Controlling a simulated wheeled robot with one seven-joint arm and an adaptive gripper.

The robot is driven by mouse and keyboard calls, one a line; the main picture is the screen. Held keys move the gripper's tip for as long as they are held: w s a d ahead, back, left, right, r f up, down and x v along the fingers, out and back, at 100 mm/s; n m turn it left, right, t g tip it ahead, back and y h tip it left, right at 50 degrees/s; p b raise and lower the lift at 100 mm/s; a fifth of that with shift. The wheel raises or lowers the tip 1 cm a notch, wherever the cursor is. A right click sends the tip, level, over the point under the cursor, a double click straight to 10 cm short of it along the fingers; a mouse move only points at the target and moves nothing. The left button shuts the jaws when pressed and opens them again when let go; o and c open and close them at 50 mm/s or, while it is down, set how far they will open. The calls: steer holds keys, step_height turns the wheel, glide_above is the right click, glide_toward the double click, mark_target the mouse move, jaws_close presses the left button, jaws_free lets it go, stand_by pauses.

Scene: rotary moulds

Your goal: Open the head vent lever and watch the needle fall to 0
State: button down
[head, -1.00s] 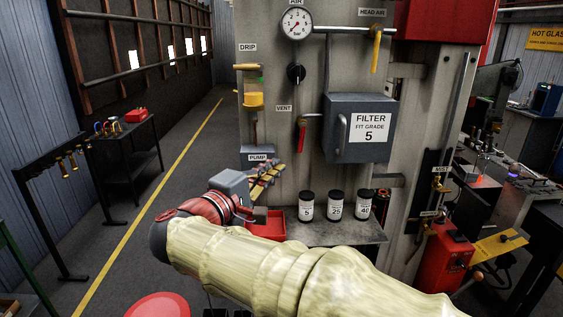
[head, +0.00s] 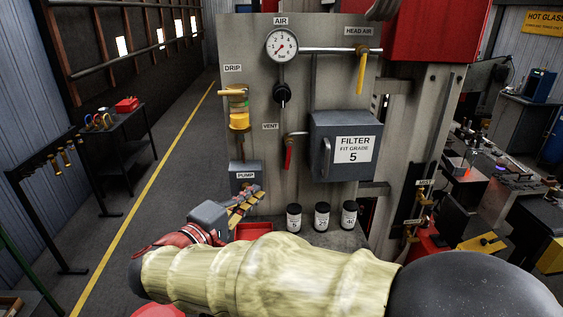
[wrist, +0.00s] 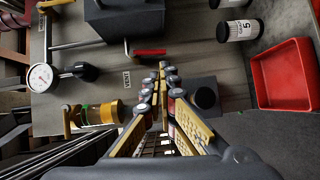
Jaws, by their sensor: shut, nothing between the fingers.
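The red vent lever (head: 287,156) hangs down from a short pipe beside the VENT label (head: 270,126) on the grey panel. It also shows in the wrist view (wrist: 150,52), just beyond the fingertips and to one side. The round white air gauge (head: 282,45) is above it, and also at the left of the wrist view (wrist: 41,77); its needle is too small to read surely. My gripper (head: 259,192) is below and left of the lever in the head view, apart from it. Its yellow fingers are shut and empty, tips together in the wrist view (wrist: 162,67).
The grey filter box (head: 345,145) juts out right of the lever. The drip oiler (head: 239,110) and pump box (head: 246,174) are left. A shelf below holds several black-capped jars (head: 321,217) and a red tray (head: 254,231). A yellow head air lever (head: 361,72) hangs above.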

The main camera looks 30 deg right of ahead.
mark_target(288, 165)
steer(key=p+x, duration=0.2)
steer(key=x, duration=1.1)
steer(key=shift+w+d+r, duration=0.1)
steer(key=shift+d+r, duration=0.05)
steer(key=shift+d, duration=0.15)
steer(key=shift+w+d+f+b, duration=0.1)
steer(key=shift+d+f+b, duration=0.25)
steer(key=shift+b, duration=0.7)
steer(key=b, duration=0.2)
steer(key=shift+d+n+h+b, duration=0.2)
steer(key=shift+n+h+b, duration=0.1)
steer(key=shift+n+h, duration=0.1)
steer(key=shift+r, duration=0.2)
